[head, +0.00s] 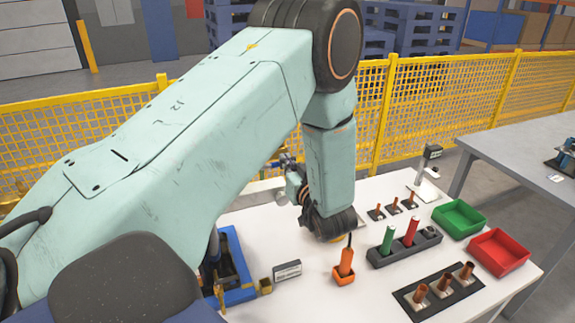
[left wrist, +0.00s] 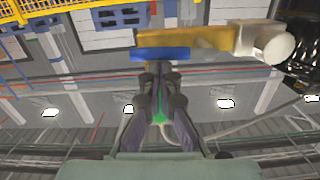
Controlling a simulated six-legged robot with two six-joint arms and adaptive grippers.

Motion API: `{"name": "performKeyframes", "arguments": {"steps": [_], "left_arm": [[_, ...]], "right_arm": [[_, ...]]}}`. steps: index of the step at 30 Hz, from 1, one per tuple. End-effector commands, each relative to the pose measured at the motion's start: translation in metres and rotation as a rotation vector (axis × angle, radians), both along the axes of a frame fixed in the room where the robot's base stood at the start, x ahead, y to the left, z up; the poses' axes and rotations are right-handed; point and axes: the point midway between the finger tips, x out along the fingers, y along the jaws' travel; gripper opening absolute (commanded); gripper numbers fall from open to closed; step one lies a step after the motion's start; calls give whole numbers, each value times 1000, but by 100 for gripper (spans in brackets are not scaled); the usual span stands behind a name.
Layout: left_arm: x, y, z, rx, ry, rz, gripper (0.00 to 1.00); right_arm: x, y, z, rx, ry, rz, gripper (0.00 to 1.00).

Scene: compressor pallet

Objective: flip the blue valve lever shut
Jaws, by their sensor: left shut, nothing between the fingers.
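The blue valve lever (left wrist: 160,54) shows in the left wrist view as a short blue bar just beyond my fingertips, beside a brass-coloured pipe or valve body (left wrist: 212,38) with a pale round end at its right. My left gripper (left wrist: 160,80) is shut, with its fingertips close together and empty. The tips overlap the lever's lower edge in the picture; I cannot tell whether they touch it. In the head view my left arm covers much of the bench, and I cannot make out the lever there. My right gripper is not in view.
The white bench (head: 312,292) holds an orange tool in its holder (head: 345,266), a grey rack (head: 404,250) with green and red handles, a green bin (head: 459,219) and a red bin (head: 498,252). A blue frame (head: 240,294) stands left. A yellow fence (head: 440,97) runs behind.

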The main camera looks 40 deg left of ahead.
Motion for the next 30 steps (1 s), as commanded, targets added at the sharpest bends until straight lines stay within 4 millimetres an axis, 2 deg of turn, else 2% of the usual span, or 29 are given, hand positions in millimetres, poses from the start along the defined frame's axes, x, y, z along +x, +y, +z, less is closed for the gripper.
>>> {"name": "performKeyframes", "arguments": {"steps": [22,30], "left_arm": [[1,-1,-4,38,74,0,0],[2,-2,-11,93,180,-1,0]], "right_arm": [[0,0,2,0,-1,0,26],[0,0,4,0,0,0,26]]}}
